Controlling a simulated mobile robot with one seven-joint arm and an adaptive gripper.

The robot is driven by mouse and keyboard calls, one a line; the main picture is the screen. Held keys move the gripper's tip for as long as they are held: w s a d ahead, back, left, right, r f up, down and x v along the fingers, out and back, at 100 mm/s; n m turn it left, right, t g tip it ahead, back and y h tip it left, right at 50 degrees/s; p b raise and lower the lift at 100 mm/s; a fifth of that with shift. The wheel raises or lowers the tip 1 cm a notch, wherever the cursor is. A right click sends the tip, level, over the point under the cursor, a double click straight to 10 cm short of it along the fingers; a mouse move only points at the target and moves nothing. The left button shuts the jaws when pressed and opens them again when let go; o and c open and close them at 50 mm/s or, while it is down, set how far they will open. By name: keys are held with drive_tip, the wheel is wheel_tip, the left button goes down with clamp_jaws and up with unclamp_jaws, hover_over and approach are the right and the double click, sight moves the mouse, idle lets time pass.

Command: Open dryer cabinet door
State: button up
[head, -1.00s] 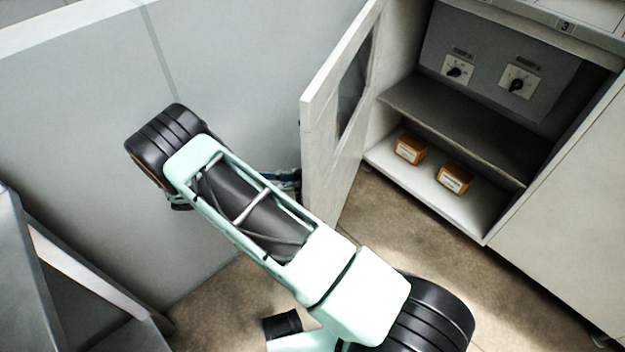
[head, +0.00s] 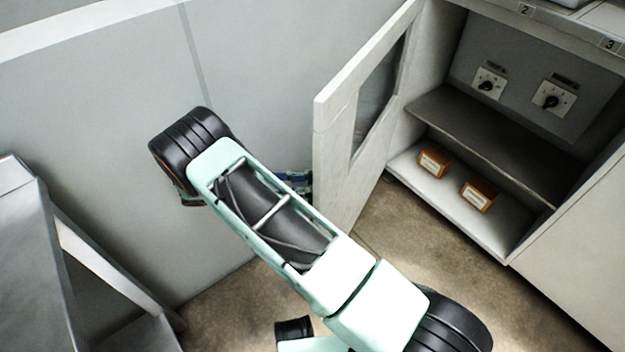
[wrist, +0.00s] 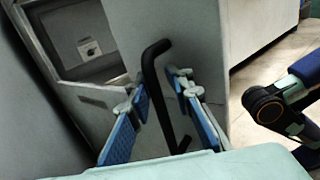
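The dryer cabinet door (head: 335,160) is a pale panel with a window. It stands well open, swung out to the left of the cabinet (head: 460,230), whose shelves are in plain view. In the wrist view, the door's black bar handle (wrist: 150,85) runs between the two blue-padded fingers of my gripper (wrist: 160,112). The fingers are apart, one on each side of the handle, with gaps showing. In the head view my gripper (head: 292,182) is a small blue part beside the door's outer edge, mostly hidden by my arm and the door.
Two orange-brown boxes (head: 433,160) (head: 478,194) sit on the cabinet's lower shelf. Two dial switches (head: 488,84) (head: 554,98) are on its back panel. A grey wall (head: 90,120) stands behind my arm. A grey machine (head: 35,260) is at the left. Brown floor (head: 400,240) is clear before the cabinet.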

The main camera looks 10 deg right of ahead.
drive_tip(key=shift+o, duration=0.7)
drive_tip(key=shift+w+d, duration=0.1)
drive_tip(key=shift+w, duration=0.05)
drive_tip(key=a, duration=0.7)
drive_tip(key=shift+a, duration=0.3)
drive_tip(key=shift+w, duration=0.15)
